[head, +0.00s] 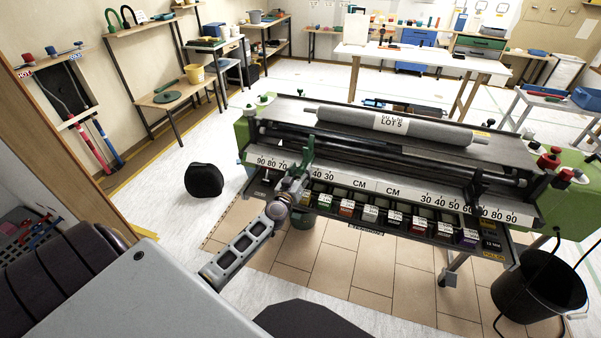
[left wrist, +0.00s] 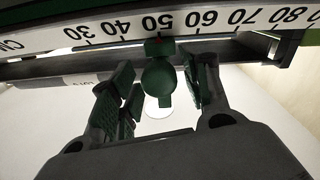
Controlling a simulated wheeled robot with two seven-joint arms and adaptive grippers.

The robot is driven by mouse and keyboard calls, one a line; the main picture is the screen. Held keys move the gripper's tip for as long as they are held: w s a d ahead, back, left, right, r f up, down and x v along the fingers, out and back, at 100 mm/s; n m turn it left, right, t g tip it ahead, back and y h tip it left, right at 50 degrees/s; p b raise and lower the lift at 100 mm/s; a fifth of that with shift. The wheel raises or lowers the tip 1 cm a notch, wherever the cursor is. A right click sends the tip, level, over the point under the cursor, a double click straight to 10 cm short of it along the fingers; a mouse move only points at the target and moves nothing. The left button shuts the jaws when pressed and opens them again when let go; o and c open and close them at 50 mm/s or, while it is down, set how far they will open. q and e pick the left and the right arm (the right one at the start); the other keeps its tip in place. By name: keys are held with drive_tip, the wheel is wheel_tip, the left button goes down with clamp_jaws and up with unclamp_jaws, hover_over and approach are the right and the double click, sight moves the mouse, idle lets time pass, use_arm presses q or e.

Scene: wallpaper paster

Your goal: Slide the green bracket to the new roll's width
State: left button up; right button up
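The green bracket (head: 308,150) sits on the paster's left-hand scale (head: 321,176), hiding the marks between 70 and 40 in the head view. In the left wrist view its round green knob (left wrist: 159,82) hangs below the scale, with a small red mark close to the 50. My left gripper (head: 297,184) is at the bracket. In the left wrist view its fingers (left wrist: 163,95) stand on either side of the knob, with gaps showing, so it looks open around it. The new roll (head: 350,121), grey and labelled LOT 5, lies on top of the paster. My right gripper is not in view.
A dark bracket (head: 476,188) stands on the right-hand scale, near 60 to 70. A tray of several labelled coloured blocks (head: 395,219) runs below the scale. A black bucket (head: 538,290) stands at the right, and a black round object (head: 204,180) lies on the floor at left.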

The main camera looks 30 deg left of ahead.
use_arm(q)
drive_tip(key=c, duration=0.5)
clamp_jaws()
drive_tip(key=shift+s+a, duration=0.1)
drive_tip(key=shift+a, duration=0.4)
drive_tip(key=a, duration=0.2)
drive_tip(key=s+a, duration=0.1)
drive_tip(key=a, duration=0.1)
drive_tip(key=shift+o, duration=1.9)
unclamp_jaws()
drive_tip(key=o, duration=0.4)
drive_tip(key=shift+s+d, duration=0.1)
drive_tip(key=shift+s, duration=0.1)
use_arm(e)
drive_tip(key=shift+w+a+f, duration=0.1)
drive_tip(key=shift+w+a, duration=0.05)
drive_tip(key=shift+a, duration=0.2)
